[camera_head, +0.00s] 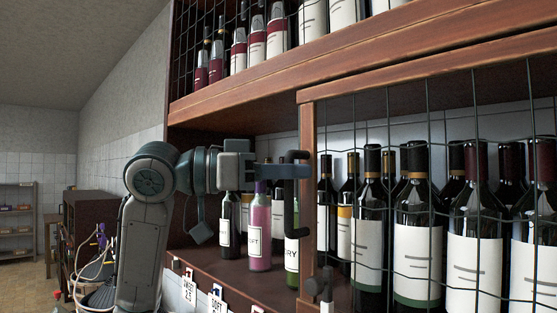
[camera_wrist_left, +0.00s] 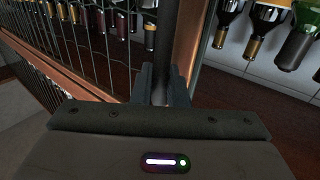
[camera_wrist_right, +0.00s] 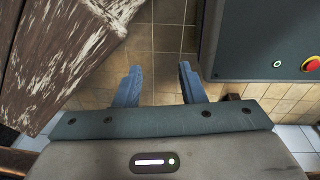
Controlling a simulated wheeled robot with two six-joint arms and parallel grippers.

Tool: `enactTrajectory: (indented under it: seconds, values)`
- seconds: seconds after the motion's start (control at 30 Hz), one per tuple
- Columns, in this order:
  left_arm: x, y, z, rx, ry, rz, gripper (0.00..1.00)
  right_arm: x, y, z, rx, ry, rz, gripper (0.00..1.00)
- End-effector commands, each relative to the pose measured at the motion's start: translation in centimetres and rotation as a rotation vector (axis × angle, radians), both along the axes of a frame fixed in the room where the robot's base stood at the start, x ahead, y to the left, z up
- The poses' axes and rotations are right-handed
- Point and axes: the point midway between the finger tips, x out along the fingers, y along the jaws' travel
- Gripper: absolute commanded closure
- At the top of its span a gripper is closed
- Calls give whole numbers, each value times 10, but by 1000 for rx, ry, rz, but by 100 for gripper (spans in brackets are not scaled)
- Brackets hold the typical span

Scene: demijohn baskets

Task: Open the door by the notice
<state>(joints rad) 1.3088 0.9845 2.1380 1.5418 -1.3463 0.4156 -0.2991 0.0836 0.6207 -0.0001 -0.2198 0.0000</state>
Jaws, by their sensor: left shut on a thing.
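The door (camera_head: 308,200) has a reddish wooden frame with dark wire mesh. A dark upright bar handle (camera_head: 289,215) stands on its left stile. My left gripper (camera_head: 292,171) is shut on the upper part of this handle. In the left wrist view, the fingers (camera_wrist_left: 162,88) close around the dark bar (camera_wrist_left: 150,35) beside the wooden stile (camera_wrist_left: 187,40). I cannot tell whether the door stands slightly ajar. Small white tags (camera_head: 217,301) hang along the shelf edge; one seems to read "SOFT". I cannot tell which is the notice. My right gripper (camera_wrist_right: 158,88) is open and empty above a tiled floor.
Wine bottles (camera_head: 415,225) stand behind the mesh. Several bottles, one pink (camera_head: 260,230), stand on the uncovered shelf left of the door. More bottles (camera_head: 257,40) fill the upper shelf. A weathered wooden surface (camera_wrist_right: 60,50) and a dark box with a red button (camera_wrist_right: 262,40) flank my right gripper.

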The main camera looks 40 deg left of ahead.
Motion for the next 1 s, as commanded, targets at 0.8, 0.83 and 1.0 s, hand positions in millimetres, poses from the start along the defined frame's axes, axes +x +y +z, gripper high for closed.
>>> enactTrajectory:
  seconds: [0.8, 0.83, 1.0]
  values:
    - [-4, -16, 1, -1, -2, 0, 69, -2, 2, 9, 2, 3, -1, 64]
    - [-4, -16, 1, -2, -1, 0, 69, -2, 1, 9, 2, 3, -1, 64]
    - [-4, -15, 0, -1, -1, 1, 69, -2, 2, 7, 2, 3, -1, 64]
